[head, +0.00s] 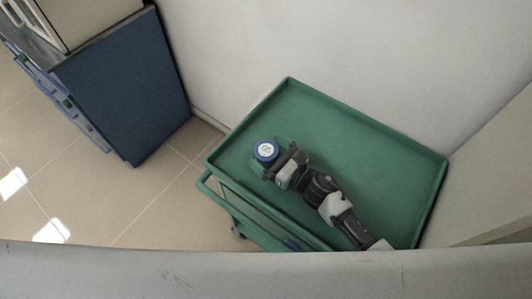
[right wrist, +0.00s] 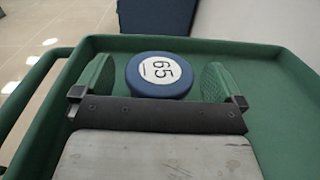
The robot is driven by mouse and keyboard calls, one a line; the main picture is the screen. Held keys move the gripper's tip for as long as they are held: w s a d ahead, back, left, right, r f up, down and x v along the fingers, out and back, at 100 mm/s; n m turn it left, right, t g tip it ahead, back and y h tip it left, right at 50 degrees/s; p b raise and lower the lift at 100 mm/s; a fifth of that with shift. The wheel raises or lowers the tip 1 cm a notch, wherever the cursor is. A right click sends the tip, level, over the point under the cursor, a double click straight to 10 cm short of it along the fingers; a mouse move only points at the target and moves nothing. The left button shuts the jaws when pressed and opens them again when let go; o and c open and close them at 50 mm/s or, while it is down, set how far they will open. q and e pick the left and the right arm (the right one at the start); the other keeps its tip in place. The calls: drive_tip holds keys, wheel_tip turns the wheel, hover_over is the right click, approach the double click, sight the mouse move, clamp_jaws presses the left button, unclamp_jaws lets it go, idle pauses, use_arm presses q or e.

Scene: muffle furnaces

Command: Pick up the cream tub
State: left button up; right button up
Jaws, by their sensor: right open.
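The cream tub (head: 266,150) shows as a round thing with a blue rim and a white top label. It stands on the green tray of a cart near its left edge. My right gripper (head: 269,158) is open around the tub, with a gap on both sides in the right wrist view (right wrist: 160,84). The tub's lower side is mostly hidden. My left gripper is not in view.
The green cart tray (head: 350,130) has a raised rim and is otherwise bare to the right of the tub. A white wall (head: 300,45) stands behind it. A blue cabinet (head: 125,85) stands at the left, with tiled floor (head: 150,190) between.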

drive_tip(key=c, duration=1)
drive_tip(key=shift+c, duration=0.3)
drive_tip(key=shift+r, duration=0.15)
